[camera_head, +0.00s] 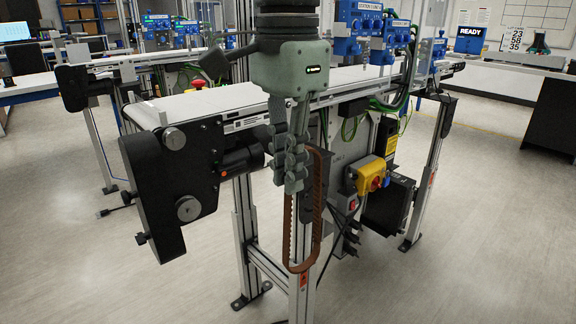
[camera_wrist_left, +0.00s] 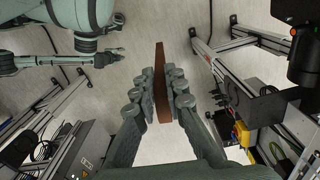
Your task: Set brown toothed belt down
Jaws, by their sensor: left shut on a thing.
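My left gripper (camera_head: 294,184) hangs from the top of the head view with its fingers pointing down. It is shut on the brown toothed belt (camera_head: 291,235), a long narrow loop hanging below the fingertips, in front of the conveyor frame. In the left wrist view the gripper (camera_wrist_left: 163,95) has the belt (camera_wrist_left: 160,60) edge-on between its fingers. My other arm shows at the upper left of the wrist view, where its gripper (camera_wrist_left: 108,57) is too small to tell its state. The belt hangs clear of the floor.
A white belt conveyor (camera_head: 215,100) with a black end housing (camera_head: 165,185) and two round pulleys stands at left. An aluminium leg (camera_head: 302,295) rises behind the belt. A yellow-red switch box (camera_head: 370,175), cables and a black box (camera_head: 390,205) are to the right. Floor at lower left is free.

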